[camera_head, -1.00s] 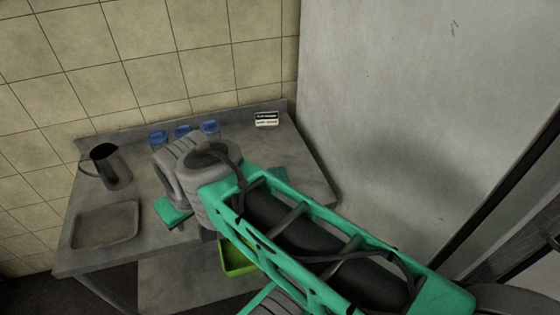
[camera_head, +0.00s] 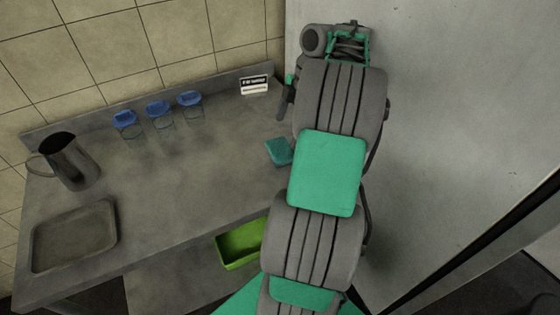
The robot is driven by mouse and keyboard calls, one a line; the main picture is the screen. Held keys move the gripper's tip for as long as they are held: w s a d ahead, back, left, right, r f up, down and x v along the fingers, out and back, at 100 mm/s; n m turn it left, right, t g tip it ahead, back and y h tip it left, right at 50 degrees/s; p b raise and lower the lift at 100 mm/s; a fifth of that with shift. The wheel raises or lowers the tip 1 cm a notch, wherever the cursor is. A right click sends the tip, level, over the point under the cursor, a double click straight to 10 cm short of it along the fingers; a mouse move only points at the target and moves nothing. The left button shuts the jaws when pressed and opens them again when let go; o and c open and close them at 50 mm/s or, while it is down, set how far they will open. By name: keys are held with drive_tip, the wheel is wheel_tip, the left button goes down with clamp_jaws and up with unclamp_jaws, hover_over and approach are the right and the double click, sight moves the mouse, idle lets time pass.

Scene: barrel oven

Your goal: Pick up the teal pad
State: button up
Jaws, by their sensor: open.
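The teal pad (camera_head: 279,152) lies on the grey metal table near its right end, close beside my arm. Its right side is close to or partly behind the arm. My gripper (camera_head: 286,97) shows only in part, as a dark finger at the left of my wrist, above and apart from the pad. The rest of it is hidden behind my arm. It is open, and I see nothing held in it.
The table (camera_head: 190,215) has a metal jug (camera_head: 70,163) and a shallow tray (camera_head: 75,236) at left. Blue-lidded jars (camera_head: 159,112) and a small sign (camera_head: 254,85) stand at the back. A green bin (camera_head: 238,246) sits below the front edge. A grey wall (camera_head: 450,130) rises at right.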

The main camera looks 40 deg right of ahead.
sight(281, 148)
drive_tip(key=b+x, duration=0.2)
drive_tip(key=x, duration=0.5)
drive_tip(key=shift+s+a+f, duration=0.1)
drive_tip(key=shift+a+f, duration=0.1)
drive_tip(key=shift+f, duration=0.05)
drive_tip(key=c, duration=1.1)
drive_tip(key=shift+c, duration=0.2)
